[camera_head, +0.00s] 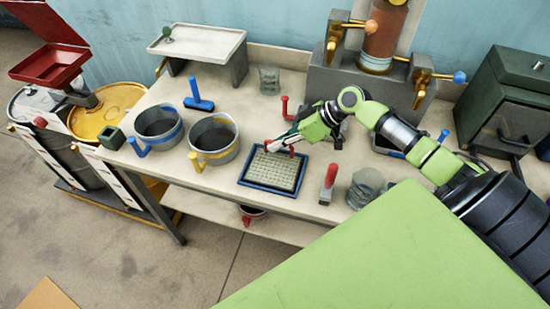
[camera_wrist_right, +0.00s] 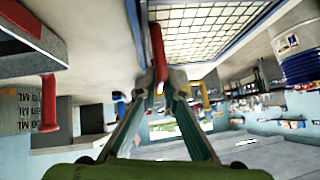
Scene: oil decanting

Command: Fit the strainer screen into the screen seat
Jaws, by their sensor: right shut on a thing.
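The strainer screen (camera_head: 271,172) is a pale mesh panel at the front middle of the bench. It lies within a dark blue frame (camera_head: 263,187), which looks like the screen seat. Whether the screen sits fully down inside it I cannot tell. My right gripper (camera_head: 272,147) is at the screen's back edge, shut on a red handle (camera_wrist_right: 157,50). In the right wrist view the handle runs along the edge of the mesh (camera_wrist_right: 205,32), and the fingertips (camera_wrist_right: 160,84) close on its end. The fingers partly hide the back edge in the head view. My left gripper is out of view.
Two metal pots, blue-handled (camera_head: 158,125) and yellow-handled (camera_head: 214,139), stand left of the frame. A red-handled tool (camera_head: 328,184) and a glass jar (camera_head: 366,188) stand to its right. A press (camera_head: 376,62) stands behind, with a dark green cabinet (camera_head: 506,98) at right.

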